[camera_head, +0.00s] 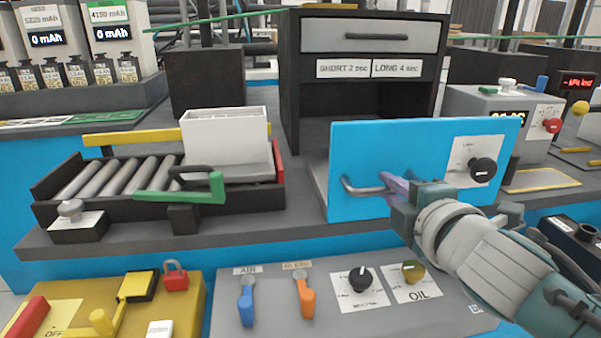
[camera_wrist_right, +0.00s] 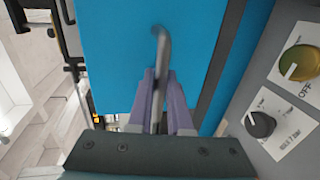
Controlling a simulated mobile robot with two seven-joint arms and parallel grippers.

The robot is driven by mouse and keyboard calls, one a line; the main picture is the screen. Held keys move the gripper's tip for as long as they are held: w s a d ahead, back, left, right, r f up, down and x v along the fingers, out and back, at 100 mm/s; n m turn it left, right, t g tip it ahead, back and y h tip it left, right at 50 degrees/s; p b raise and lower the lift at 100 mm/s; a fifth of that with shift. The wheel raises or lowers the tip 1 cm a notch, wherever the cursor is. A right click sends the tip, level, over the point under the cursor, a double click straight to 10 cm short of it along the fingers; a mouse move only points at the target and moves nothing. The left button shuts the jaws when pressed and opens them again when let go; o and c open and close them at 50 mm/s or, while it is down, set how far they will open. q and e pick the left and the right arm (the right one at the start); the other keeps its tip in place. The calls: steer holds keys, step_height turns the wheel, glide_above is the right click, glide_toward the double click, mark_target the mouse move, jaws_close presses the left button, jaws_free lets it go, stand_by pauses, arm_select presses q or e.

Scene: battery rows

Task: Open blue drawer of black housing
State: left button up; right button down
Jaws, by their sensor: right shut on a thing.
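The black housing (camera_head: 290,80) stands at the back centre, with a grey upper drawer (camera_head: 370,36) whose front is flush with it. The blue drawer (camera_head: 420,145) is below; its front stands well forward of the housing, and part of its grey side shows at the left. My left gripper is not in view.
A roller tray (camera_head: 120,185) with a white box (camera_head: 226,135) sits left of the drawer. A grey panel (camera_head: 325,315) with AIR, OIL and other controls lies in front and below. A knob (camera_head: 483,170) is on the drawer front's right. A grey device (camera_head: 500,120) stands right.

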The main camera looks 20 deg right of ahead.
steer(key=shift+s+a, duration=0.15)
steer(key=shift+s, duration=0.25)
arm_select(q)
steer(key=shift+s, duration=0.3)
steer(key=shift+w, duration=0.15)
arm_select(e)
steer(key=shift+w, duration=0.15)
steer(key=c, duration=0.8)
jaws_free()
steer(key=shift+c, duration=0.2)
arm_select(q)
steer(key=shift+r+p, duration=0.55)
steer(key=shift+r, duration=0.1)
arm_select(e)
steer(key=v, duration=1)
